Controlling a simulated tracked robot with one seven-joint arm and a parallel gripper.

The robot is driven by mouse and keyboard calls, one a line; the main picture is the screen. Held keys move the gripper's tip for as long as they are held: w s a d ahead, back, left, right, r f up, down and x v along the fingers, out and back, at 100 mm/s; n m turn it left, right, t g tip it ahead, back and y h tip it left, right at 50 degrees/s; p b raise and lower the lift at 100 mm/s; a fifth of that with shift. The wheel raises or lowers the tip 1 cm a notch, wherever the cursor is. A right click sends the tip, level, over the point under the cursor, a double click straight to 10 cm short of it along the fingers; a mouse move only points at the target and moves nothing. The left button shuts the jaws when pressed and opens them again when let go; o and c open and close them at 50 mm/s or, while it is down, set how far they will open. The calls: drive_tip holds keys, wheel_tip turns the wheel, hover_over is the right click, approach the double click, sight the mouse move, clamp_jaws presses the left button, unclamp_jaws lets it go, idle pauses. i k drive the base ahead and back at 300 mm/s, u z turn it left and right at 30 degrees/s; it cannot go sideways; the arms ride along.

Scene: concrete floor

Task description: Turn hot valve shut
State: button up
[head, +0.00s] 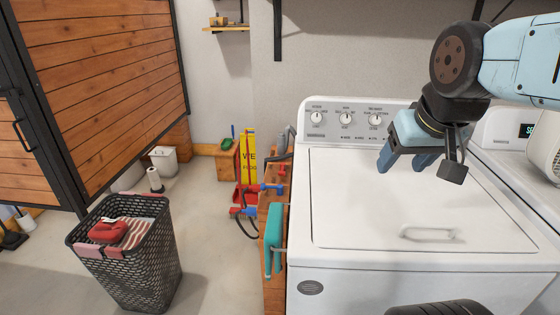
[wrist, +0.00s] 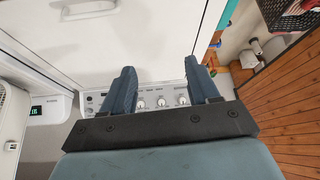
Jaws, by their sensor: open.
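A small red valve handle (head: 281,170), seemingly the hot one, shows in the head view beside the left side of the white washer (head: 325,255). A blue valve handle (head: 272,187) sits just nearer and to its left. Both are small, and their exact turn is hard to tell. My gripper (head: 408,160) is open and empty, pointing down above the washer lid, well to the right of the valves. Its two blue fingers stand apart in the wrist view (wrist: 160,78), with the washer's knob panel beyond them.
A teal object (head: 273,240) hangs on the wooden stand (head: 266,282) left of the washer. A yellow wet-floor sign (head: 248,158) stands behind the valves. A black laundry basket (head: 140,265) is on the floor at left. A second white machine (head: 500,130) is at right.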

sight(282, 166)
drive_tip(key=k, duration=0.5)
drive_tip(key=z, duration=1.25)
drive_tip(key=k, duration=0.65)
drive_tip(key=u, duration=1.35)
drive_tip(key=i, duration=1)
drive_tip(key=u, duration=0.05)
